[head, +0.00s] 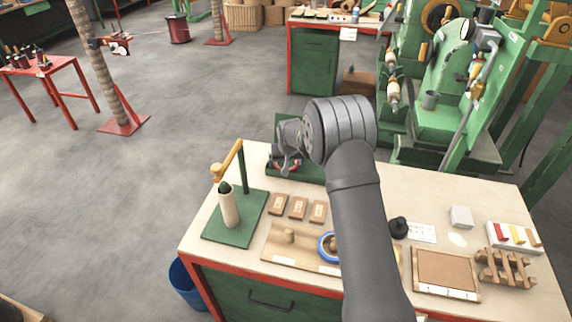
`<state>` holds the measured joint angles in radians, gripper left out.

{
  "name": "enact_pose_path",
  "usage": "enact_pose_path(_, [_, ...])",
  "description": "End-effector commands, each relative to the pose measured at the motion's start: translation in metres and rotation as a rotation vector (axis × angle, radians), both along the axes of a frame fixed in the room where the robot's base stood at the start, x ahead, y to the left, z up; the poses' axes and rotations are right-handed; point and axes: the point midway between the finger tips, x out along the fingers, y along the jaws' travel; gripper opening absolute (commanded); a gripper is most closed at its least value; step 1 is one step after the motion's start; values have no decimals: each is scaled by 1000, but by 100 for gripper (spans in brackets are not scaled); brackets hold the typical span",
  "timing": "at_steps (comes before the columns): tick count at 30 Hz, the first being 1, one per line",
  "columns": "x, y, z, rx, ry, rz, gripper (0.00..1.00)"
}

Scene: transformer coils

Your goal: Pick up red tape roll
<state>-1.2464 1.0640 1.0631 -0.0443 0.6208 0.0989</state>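My gripper (289,163) is at the back left of the workbench, over a dark green stand or tray. A red curved edge (294,169), perhaps the red tape roll, shows right at the fingertips. Most of it is hidden by the gripper. I cannot tell whether the fingers are closed on it, nor whether it rests or is lifted. A blue ring-shaped roll (325,247) lies on a wooden board at the front, partly hidden by my arm.
A green winder with a cream spool (230,207) stands at the bench's left end. Several brown blocks (298,208) lie in front of my gripper. A black knobbed piece (398,228), a framed tray (446,249) and a wooden rack (505,268) stand at right. Bare bench (440,195) lies behind them.

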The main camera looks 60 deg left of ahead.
Motion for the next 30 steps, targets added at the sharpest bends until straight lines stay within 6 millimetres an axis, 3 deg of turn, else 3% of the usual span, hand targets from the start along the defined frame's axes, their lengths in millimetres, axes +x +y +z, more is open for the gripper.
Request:
enact_pose_path(9, [1,2,-5,0,0,0,89])
enact_pose_path(13, [1,2,-5,0,0,0,64])
enact_pose_path(14, [1,2,-5,0,0,0,61])
enact_pose_path(23, [1,2,-2,1,0,0,61])
enact_pose_path(30, [1,2,21,2,-1,0,61])
